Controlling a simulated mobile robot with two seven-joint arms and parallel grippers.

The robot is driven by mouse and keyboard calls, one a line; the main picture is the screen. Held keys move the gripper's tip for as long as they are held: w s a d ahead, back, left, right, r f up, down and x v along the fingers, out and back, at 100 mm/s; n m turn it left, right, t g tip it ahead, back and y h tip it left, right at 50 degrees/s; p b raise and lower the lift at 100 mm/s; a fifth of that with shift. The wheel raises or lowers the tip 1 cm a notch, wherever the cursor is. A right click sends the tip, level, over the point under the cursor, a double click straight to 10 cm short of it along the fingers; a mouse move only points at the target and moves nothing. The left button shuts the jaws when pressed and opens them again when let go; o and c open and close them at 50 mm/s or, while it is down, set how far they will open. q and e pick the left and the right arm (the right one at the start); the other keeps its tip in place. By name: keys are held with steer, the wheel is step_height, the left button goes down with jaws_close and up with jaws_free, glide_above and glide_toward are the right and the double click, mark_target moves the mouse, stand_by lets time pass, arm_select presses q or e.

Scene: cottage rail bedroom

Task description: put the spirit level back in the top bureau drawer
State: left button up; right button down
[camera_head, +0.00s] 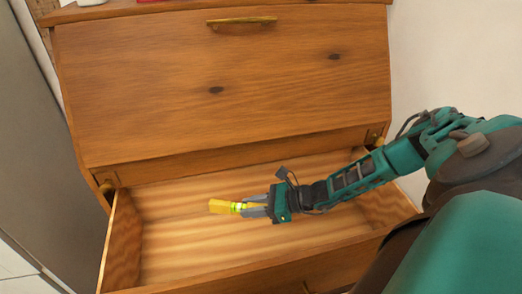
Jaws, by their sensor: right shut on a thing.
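The spirit level (219,206) is a small yellow bar with a bright green-yellow vial near my fingers. My right gripper (254,207) is shut on its right end. The level points left and appears over the inside of the open top bureau drawer (185,252). I cannot tell whether it touches the drawer floor. The drawer is pulled out, with a bare wooden floor and no other things visible in it. My left gripper is not in view.
The wooden bureau (150,90) has a closed slanted front with a brass handle (242,21) above the drawer. A white wall (445,60) stands to the right, a grey surface (35,150) to the left. A red item and a white item sit on top.

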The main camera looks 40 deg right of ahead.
steer(key=b, duration=0.1)
glide_above(269, 235)
steer(key=f, duration=0.2)
step_height(269, 235, down, 6)
steer(key=b, duration=0.2)
steer(key=shift+s+r+b, duration=0.1)
steer(key=shift+r+b, duration=0.1)
steer(key=shift+b, duration=0.2)
step_height(269, 235, down, 3)
steer(key=shift+f+b, duration=0.2)
steer(key=shift+b, duration=0.7)
steer(key=shift+f, duration=0.1)
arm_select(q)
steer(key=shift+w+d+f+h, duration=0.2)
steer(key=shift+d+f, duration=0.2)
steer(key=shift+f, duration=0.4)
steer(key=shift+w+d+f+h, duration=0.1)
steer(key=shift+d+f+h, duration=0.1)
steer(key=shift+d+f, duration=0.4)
arm_select(e)
steer(key=shift+f, duration=0.5)
steer(key=c, duration=1.3)
jaws_free()
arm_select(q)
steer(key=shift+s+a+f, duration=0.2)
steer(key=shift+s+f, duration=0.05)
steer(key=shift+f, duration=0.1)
arm_select(e)
steer(key=o, duration=0.4)
